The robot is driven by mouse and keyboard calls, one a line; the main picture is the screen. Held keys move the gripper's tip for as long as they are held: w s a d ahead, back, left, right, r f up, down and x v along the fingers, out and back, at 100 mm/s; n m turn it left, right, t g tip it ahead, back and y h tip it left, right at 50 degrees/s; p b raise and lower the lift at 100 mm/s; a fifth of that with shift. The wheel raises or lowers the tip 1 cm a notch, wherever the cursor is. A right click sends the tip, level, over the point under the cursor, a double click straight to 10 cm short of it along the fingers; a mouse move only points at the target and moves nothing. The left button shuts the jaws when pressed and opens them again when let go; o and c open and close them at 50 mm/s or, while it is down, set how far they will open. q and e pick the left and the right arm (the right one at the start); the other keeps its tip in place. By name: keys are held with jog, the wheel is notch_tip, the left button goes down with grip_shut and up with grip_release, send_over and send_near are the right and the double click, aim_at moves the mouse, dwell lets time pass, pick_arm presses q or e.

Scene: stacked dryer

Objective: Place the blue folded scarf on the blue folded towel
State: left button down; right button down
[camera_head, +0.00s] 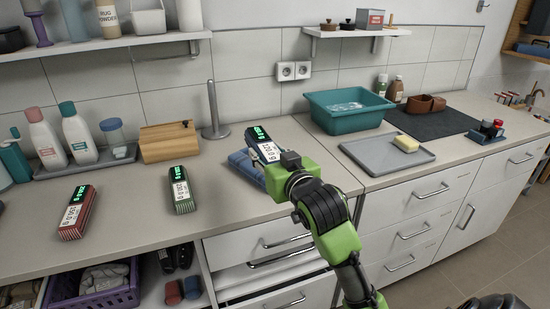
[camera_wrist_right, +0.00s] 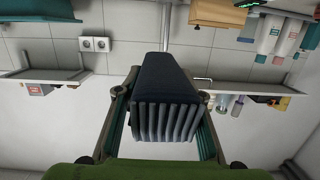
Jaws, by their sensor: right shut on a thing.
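My right gripper (camera_head: 288,163) is shut on the blue folded scarf, which shows dark blue with stacked folds between the two fingers in the right wrist view (camera_wrist_right: 165,115). In the head view the scarf's labelled face (camera_head: 264,145) sticks out past the gripper to the upper left. The blue folded towel (camera_head: 243,165) lies on the counter just below and left of it, partly hidden by scarf and gripper. The scarf appears over the towel; I cannot tell whether they touch. My left gripper is not in view.
A red folded item (camera_head: 75,213) and a green folded item (camera_head: 182,190) lie to the left. A wooden box (camera_head: 168,143) and a metal post (camera_head: 214,112) stand behind. A teal basin (camera_head: 347,108) and a grey tray (camera_head: 388,150) with a sponge are to the right.

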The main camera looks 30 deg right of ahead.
jog(key=w+d+f, duration=0.2)
jog(key=w+f, duration=0.1)
jog(key=w+d+f, duration=0.2)
jog(key=w+d, duration=0.1)
jog(key=w+d+f, duration=0.2)
jog(key=w+f, duration=0.1)
jog(key=w, duration=0.1)
jog(key=shift+d+f+p, duration=0.2)
jog(key=shift+f+p, duration=0.1)
jog(key=shift+p, duration=0.05)
jog(key=shift+w+f+p, duration=0.1)
jog(key=shift+f+p, duration=0.2)
jog(key=shift+f, duration=1.4)
jog(key=shift+f, duration=0.1)
jog(key=c, duration=1.3)
grip_release()
jog(key=shift+f, duration=0.2)
jog(key=shift+r, duration=0.15)
